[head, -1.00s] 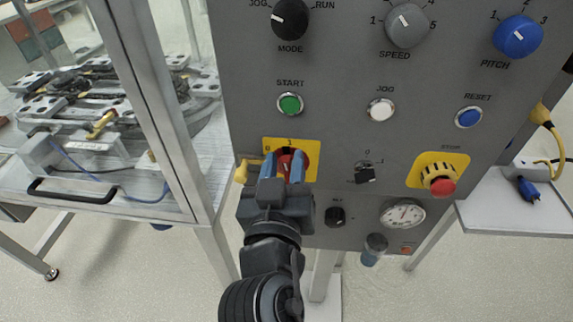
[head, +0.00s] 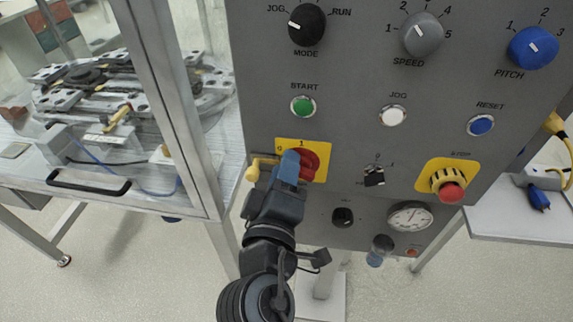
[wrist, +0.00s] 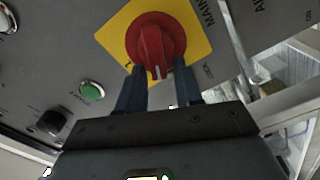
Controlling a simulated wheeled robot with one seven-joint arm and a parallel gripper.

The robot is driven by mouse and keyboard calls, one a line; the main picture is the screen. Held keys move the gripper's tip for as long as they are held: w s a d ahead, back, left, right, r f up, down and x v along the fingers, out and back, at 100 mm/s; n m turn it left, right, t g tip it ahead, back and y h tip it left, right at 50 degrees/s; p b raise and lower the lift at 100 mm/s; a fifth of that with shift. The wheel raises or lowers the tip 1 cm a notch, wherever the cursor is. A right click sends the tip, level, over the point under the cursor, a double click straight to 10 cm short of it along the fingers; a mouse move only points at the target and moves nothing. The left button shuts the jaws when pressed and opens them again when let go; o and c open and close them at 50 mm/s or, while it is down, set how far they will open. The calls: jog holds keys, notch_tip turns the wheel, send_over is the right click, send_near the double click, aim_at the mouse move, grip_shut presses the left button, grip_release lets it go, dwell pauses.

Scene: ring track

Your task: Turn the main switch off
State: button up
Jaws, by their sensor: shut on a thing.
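The main switch is a round red rotary knob (head: 310,164) on a yellow plate (head: 319,144) with 0 and 1 marked along its top edge, at the lower left of the grey panel. My gripper (head: 289,166) is at the knob, with its blue fingers covering the knob's left part. In the wrist view the red knob (wrist: 155,38) shows a raised grip bar with a white mark at its near end. The blue fingers (wrist: 160,82) stand on either side of that bar, shut on it. The exact switch position is hard to read.
The green START button (head: 303,106) is above, a small black selector (head: 374,177) and the red STOP button (head: 451,192) to the right. A metal-framed glass enclosure post (head: 180,110) stands close on the left.

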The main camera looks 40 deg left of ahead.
jog(key=n, duration=0.2)
jog(key=f+n+p, duration=0.1)
jog(key=n, duration=0.1)
jog(key=shift+s+n, duration=0.1)
jog(key=shift+n, duration=0.3)
jog(key=shift+f, duration=0.15)
jog(key=o, duration=0.7)
jog(key=b+v, duration=0.1)
jog(key=v, duration=0.6)
jog(key=shift+s+d, duration=0.15)
jog(key=shift+s, duration=0.2)
jog(key=shift+d, duration=0.1)
